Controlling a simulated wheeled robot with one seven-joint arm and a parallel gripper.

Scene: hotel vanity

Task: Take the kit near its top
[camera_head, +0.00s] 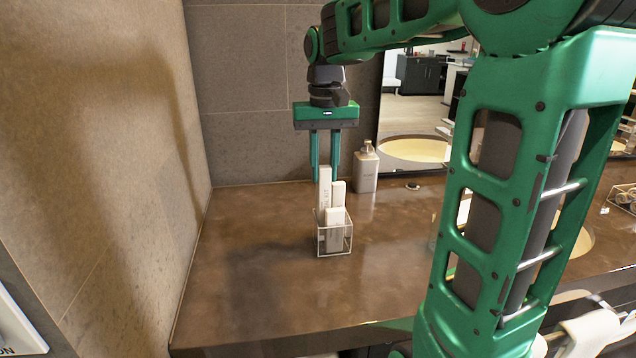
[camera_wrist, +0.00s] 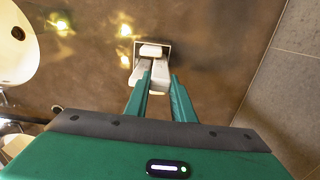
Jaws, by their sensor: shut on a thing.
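The kit, a tall slim white box with lettering down its front (camera_head: 325,196), stands upright in a small clear holder (camera_head: 334,240). Two shorter white boxes stand in the same holder, one behind to the right (camera_head: 338,188) and one in front (camera_head: 336,216). My gripper (camera_head: 325,178) points straight down from above, shut on the kit near its top. The wrist view also shows my gripper (camera_wrist: 160,76), with white surfaces of the boxes between and beyond its fingertips. The kit's lower end is hidden behind the front box.
A pump bottle (camera_head: 366,168) stands behind the holder to the right, near the mirror (camera_head: 420,105). A tiled wall (camera_head: 100,150) bounds the left side. The brown counter (camera_head: 250,290) is clear in front and to the left.

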